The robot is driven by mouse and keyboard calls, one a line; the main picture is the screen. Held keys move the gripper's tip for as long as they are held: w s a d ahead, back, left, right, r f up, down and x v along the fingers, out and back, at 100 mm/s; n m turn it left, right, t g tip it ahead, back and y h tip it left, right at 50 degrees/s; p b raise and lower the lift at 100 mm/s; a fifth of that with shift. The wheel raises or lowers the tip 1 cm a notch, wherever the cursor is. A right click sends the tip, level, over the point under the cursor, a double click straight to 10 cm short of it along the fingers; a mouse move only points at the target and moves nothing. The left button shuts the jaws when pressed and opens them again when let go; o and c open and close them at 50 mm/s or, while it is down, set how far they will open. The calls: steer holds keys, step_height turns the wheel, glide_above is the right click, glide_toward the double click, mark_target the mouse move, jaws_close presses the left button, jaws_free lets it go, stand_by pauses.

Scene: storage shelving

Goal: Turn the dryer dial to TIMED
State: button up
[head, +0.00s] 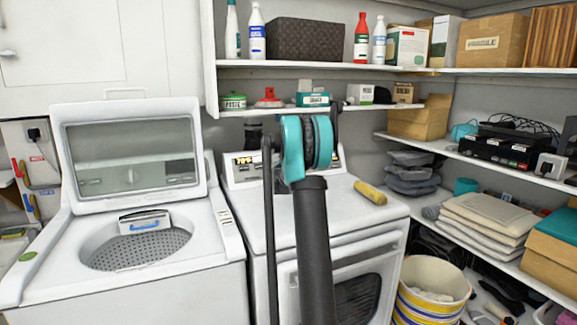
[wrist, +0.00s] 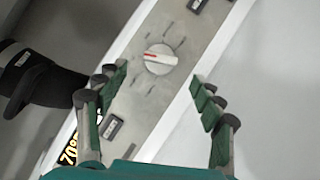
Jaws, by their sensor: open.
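The dryer (head: 320,215) stands in the middle of the head view, with its control panel (head: 240,166) along its back edge. The dial does not show there, and my arm covers part of the panel. In the wrist view the white round dial (wrist: 160,60) sits on the grey panel (wrist: 205,28), with a red line on its knob and tick marks around it. The lettering around it is too small to read. My gripper (wrist: 159,92) is open and empty, its green-padded fingers either side of the panel strip. The dial shows beyond and between the fingertips, apparently untouched.
A top-loading washer (head: 130,245) with its lid up stands left of the dryer. A yellow object (head: 370,192) lies on the dryer top. Shelves (head: 340,67) with bottles and boxes hang above. A striped bin (head: 432,290) stands at right. A black object (wrist: 40,85) is beside the panel.

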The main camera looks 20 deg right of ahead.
steer(key=x, duration=0.6)
steer(key=shift+w+d, duration=0.2)
steer(key=shift+w, duration=0.05)
steer(key=shift+c, duration=0.2)
steer(key=c, duration=1.1)
